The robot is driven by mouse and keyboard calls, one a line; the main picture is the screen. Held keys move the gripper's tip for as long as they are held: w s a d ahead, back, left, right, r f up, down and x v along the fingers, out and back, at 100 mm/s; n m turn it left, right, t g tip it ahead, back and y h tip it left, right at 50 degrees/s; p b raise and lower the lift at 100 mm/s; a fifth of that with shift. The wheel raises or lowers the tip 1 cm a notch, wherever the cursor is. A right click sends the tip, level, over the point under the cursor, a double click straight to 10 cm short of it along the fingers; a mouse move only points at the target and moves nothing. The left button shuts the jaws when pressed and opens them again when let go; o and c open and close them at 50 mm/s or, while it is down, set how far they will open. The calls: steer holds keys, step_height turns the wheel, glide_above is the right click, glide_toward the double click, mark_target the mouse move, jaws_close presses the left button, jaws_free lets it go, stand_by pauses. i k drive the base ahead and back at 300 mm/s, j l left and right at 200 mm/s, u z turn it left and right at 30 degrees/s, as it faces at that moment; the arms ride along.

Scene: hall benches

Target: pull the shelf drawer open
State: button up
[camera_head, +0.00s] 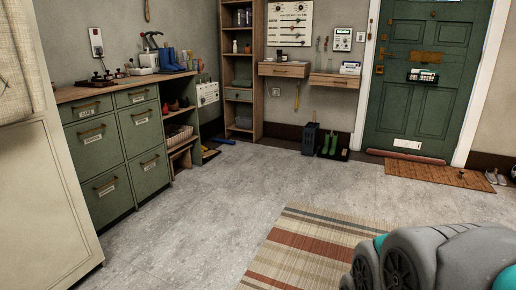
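A wooden wall shelf with a drawer (284,70) hangs on the back wall; its front has a handle and looks shut. The tall wooden shelf unit (257,70) to the left holds a small grey-green drawer (238,95) that looks shut. I cannot tell which of these the task means. All are across the room from me. My gripper is not in view; only grey and teal parts, apparently of my arm, show at the lower right.
A green drawer cabinet (118,150) with a cluttered wooden top lines the left wall. A pale cabinet (40,180) stands nearer. A dark bin (310,139) and green boots (329,144) stand below the wall drawers. A striped rug (300,245) lies ahead; the grey floor (220,200) is clear.

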mark_target(263, 70)
steer(key=i, duration=4.65)
steer(key=i+z, duration=0.1)
steer(key=i, duration=0.7)
steer(key=i+j+z, duration=0.15)
steer(key=i, duration=0.65)
